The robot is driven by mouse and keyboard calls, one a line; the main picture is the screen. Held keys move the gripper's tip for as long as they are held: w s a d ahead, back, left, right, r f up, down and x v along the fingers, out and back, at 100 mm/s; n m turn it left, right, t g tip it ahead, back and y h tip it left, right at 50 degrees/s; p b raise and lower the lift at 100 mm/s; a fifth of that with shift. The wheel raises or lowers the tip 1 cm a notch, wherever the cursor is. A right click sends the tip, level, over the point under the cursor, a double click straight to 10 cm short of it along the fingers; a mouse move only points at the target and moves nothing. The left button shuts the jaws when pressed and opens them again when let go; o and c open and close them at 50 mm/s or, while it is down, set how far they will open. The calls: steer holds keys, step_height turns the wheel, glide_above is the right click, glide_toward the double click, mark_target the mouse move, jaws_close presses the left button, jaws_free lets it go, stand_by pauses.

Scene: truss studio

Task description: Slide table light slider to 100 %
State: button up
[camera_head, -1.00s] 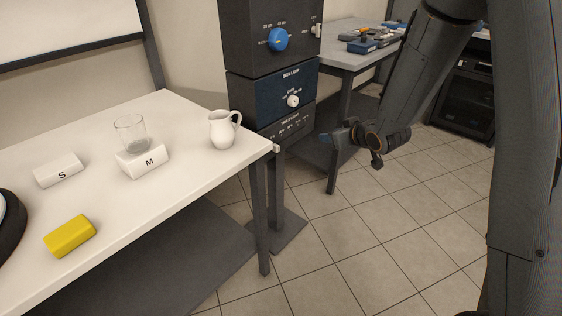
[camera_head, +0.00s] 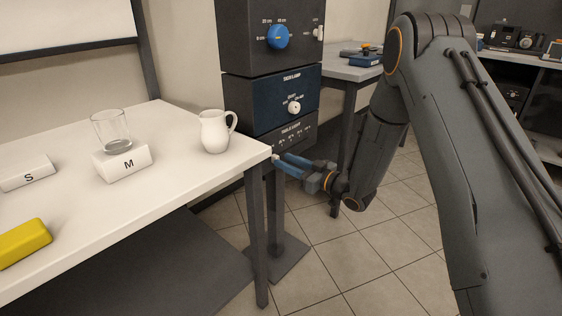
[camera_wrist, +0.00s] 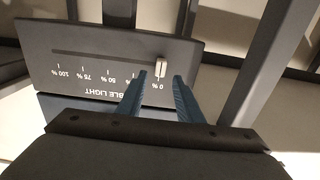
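The table light panel (camera_head: 290,138) is the dark lower face of the control column in the head view. In the wrist view the panel (camera_wrist: 95,65) appears upside down, with marks from 0 % at the right to 100 % at the left. The white slider knob (camera_wrist: 161,67) sits at the 0 % end of its slot. My gripper (camera_wrist: 161,76) is open, with one blue finger on each side of the knob, seemingly not squeezing it. In the head view my gripper (camera_head: 281,162) points left at the panel's lower edge. Finger contact with the knob is unclear.
The white table (camera_head: 70,230) stands left of the column, its corner close to my gripper. It holds a white jug (camera_head: 215,132), a glass (camera_head: 111,132), labelled blocks S (camera_head: 28,173) and M (camera_head: 124,163), and a yellow block (camera_head: 24,243). A blue knob (camera_head: 278,37) is higher up.

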mark_target(281, 159)
steer(key=x, duration=0.3)
steer(key=shift+w+a, duration=0.1)
jaws_close()
